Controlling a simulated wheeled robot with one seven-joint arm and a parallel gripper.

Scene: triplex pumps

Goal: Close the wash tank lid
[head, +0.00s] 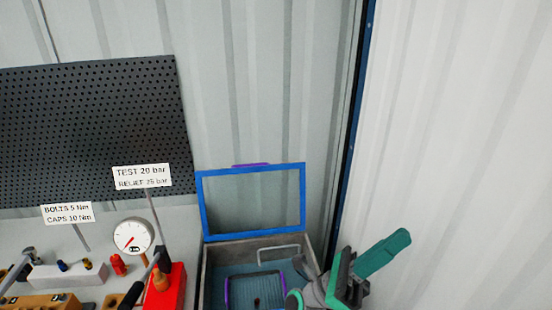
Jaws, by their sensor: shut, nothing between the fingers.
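The wash tank (209,275) is a grey open box at the lower middle of the head view. Its lid (253,237) is a blue frame with a clear middle. The lid stands open and upright at the tank's back edge, with a purple handle (250,166) on its top edge. My gripper (401,238) is at the lower right, to the right of the lid and in front of the tank's right side. Its green fingers are shut and empty and point up and right, apart from the lid. Part of the tank's right front is hidden behind my arm.
A basket with a purple rim (227,292) sits inside the tank. Left of the tank are a red block (168,293), a gauge (133,237) and sign cards (142,177). A pegboard (90,130) hangs behind. A pale wall (460,150) bounds the right side.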

